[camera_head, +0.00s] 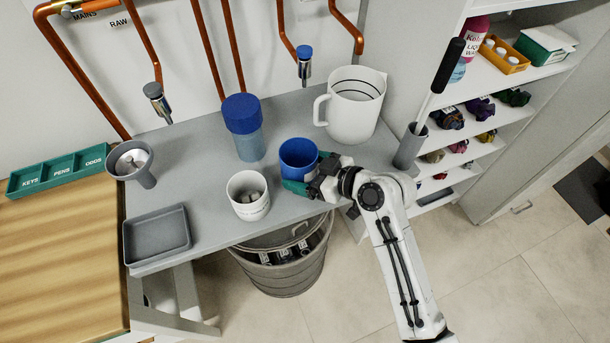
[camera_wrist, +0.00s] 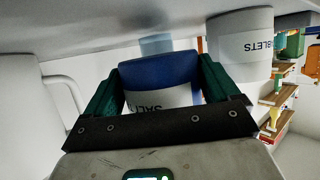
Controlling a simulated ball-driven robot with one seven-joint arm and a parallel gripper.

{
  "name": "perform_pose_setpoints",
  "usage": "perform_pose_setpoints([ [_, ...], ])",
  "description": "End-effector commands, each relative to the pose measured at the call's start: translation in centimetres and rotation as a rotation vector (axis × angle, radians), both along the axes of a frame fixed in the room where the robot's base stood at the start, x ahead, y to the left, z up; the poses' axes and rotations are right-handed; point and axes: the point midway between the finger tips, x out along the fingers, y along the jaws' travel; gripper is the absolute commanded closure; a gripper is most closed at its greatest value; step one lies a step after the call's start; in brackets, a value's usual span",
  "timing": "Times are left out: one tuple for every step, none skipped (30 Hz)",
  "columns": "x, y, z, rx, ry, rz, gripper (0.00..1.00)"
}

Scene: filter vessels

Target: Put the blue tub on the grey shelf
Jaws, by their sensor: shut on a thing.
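The blue tub (camera_head: 298,158) is open-topped and held over the grey shelf (camera_head: 205,187), between the white tub and the white jug. In the wrist view, the blue tub (camera_wrist: 158,69) with a white label sits between my green fingers. My gripper (camera_head: 312,183) is shut on it, reaching in from the right over the shelf's front edge. In the wrist view the shelf (camera_wrist: 110,35) runs along the top, with a gap between it and the tub, so the tub appears raised. The tub's lower part is partly hidden by my gripper in the head view.
A white tub (camera_head: 248,207) stands left of the blue tub, a blue-capped vessel (camera_head: 243,117) behind it, a white jug (camera_head: 352,112) back right. A grey tray (camera_head: 157,236) and funnel (camera_head: 135,167) are at left. A bin (camera_head: 290,273) is below the front edge.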

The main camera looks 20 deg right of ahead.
Motion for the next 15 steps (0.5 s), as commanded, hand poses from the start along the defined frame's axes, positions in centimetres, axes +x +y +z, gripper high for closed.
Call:
perform_pose_setpoints([
  [0.3, -0.1, -0.5, 0.002, 0.002, -0.001, 0.42],
  [0.2, -0.1, -0.9, 0.003, 0.006, 0.000, 0.42],
  [0.2, -0.1, -1.5, 0.002, 0.005, -0.001, 0.42],
  [0.1, -0.1, -1.9, 0.002, 0.006, -0.001, 0.42],
  [0.2, -0.1, -2.2, 0.001, 0.004, 0.000, 0.42],
  [0.2, -0.1, -2.7, 0.002, 0.004, -0.002, 0.42],
  [0.2, -0.1, -2.9, 0.002, 0.002, -0.001, 0.42],
  [0.2, -0.1, -3.1, 0.001, 0.002, -0.001, 0.42],
  [0.2, -0.1, -3.2, 0.000, 0.001, 0.000, 0.42],
  [0.2, -0.1, -3.3, 0.001, 0.001, 0.000, 0.42],
  [0.2, -0.1, -3.3, 0.001, 0.001, 0.000, 0.42],
  [0.2, -0.1, -3.3, 0.001, 0.001, 0.000, 0.42],
  [0.2, -0.1, -3.3, 0.001, 0.001, 0.000, 0.42],
  [0.2, -0.1, -3.3, 0.001, 0.001, 0.000, 0.42],
  [0.2, -0.1, -3.3, 0.001, 0.001, 0.000, 0.42],
])
